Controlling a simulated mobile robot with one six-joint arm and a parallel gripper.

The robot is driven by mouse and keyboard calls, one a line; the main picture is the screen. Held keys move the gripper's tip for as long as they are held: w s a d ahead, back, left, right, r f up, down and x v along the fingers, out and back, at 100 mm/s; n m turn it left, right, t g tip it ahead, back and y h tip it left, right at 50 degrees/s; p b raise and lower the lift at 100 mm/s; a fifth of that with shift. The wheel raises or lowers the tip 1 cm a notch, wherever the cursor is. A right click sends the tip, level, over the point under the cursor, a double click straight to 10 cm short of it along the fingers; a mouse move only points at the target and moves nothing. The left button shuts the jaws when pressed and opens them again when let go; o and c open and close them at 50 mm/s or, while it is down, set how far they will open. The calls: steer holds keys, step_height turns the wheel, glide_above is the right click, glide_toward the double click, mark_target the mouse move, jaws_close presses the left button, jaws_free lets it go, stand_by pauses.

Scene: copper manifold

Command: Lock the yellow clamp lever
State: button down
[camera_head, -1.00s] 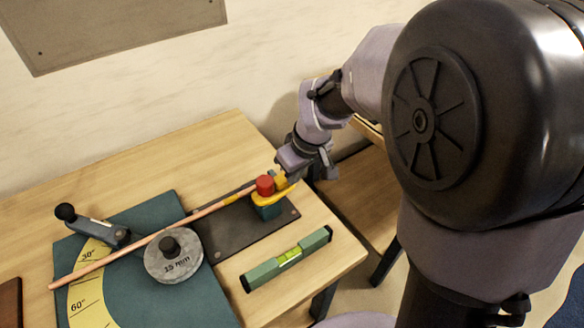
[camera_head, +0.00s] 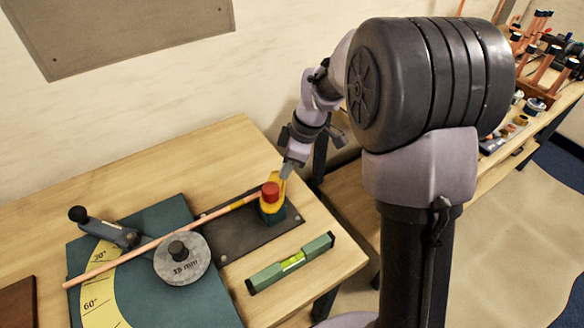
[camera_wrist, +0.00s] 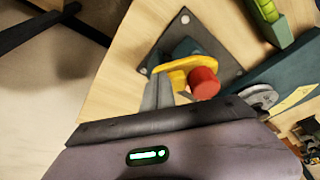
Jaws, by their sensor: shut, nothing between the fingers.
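The yellow clamp lever (camera_head: 280,188) sits on a teal clamp block (camera_head: 272,214), with a red knob (camera_head: 271,190) on top. In the head view its free end points back toward my gripper (camera_head: 285,174). In the wrist view the lever (camera_wrist: 180,68) runs beside the red knob (camera_wrist: 204,83). My shut, empty gripper (camera_wrist: 160,92) has its grey fingers right at the lever's end; they look to be against its side, but contact is not certain. A copper pipe (camera_head: 150,246) runs from the clamp leftward across the bender.
A grey 15 mm disc (camera_head: 183,259) and a handle with a black ball (camera_head: 78,214) stand on the teal bender plate (camera_head: 215,300). A green spirit level (camera_head: 292,262) lies in front of the clamp. The table's back left is clear.

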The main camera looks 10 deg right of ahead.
mark_target(271, 178)
steer(key=n+p, duration=0.1)
steer(key=w+a+n+p, duration=0.1)
steer(key=shift+a+r+n+g, duration=0.15)
steer(key=shift+a+n+g, duration=0.05)
steer(key=shift+n+g, duration=0.2)
steer(key=a+n+p, duration=0.1)
steer(key=n, duration=0.1)
steer(key=w+a+n+g+p, duration=0.1)
steer(key=shift+n+p, duration=0.35)
steer(key=shift+n, duration=0.05)
steer(key=shift+a, duration=0.2)
steer(key=shift+a+p, duration=0.3)
